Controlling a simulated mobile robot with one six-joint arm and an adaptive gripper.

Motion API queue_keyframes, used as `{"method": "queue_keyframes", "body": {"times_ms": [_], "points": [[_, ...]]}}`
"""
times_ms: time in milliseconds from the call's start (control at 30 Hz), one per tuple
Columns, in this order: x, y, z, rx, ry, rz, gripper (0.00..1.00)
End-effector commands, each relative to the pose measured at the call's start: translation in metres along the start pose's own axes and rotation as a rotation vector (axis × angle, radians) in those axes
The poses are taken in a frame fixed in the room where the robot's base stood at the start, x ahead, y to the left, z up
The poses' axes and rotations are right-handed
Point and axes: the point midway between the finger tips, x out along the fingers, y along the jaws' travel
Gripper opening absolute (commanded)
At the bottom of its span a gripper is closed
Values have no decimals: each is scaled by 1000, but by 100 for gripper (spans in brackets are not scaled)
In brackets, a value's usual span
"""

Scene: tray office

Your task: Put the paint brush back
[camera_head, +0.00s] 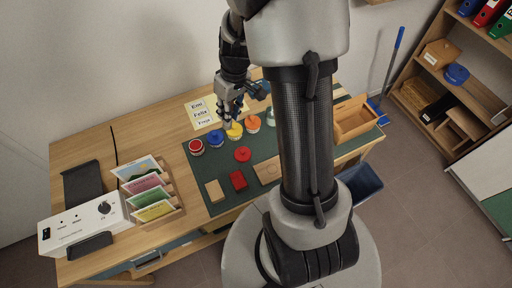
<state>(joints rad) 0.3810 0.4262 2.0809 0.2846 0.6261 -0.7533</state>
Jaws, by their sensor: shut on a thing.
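My gripper (229,115) is above the back edge of the green mat, by the blue paint pot (216,139) and the yellow paint pot (234,132). It is shut on a thin thing, taken to be the paint brush, which is too small and covered by the fingers to make out clearly. A red pot (196,147) stands to the left and an orange pot (253,124) to the right. I cannot tell whether the brush touches a pot.
The green mat (206,171) bears a red disc (242,154), a red block (238,181) and wooden blocks. A card rack (172,213) and a white device (84,224) stand left, a wooden box (354,120) right. A name sheet (201,113) lies behind the pots. My arm hides the mat's right part.

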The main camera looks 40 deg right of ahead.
Motion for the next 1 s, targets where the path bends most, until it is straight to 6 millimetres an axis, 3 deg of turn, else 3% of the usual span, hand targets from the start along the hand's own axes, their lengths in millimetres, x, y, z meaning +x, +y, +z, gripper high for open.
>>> {"method": "queue_keyframes", "body": {"times_ms": [33, 100, 200, 367, 467, 833, 1000], "points": [[-6, 26, 9, -12, -16, 25, 0], [-13, 55, 22, -40, -42, 58, 0], [-22, 87, 38, -71, -78, 93, 0], [-26, 112, 53, -97, -111, 119, 0], [-10, 117, 57, -102, -118, 121, 0], [88, 128, 68, -101, -118, 119, 0], [118, 132, 70, -101, -115, 121, 0]]}}
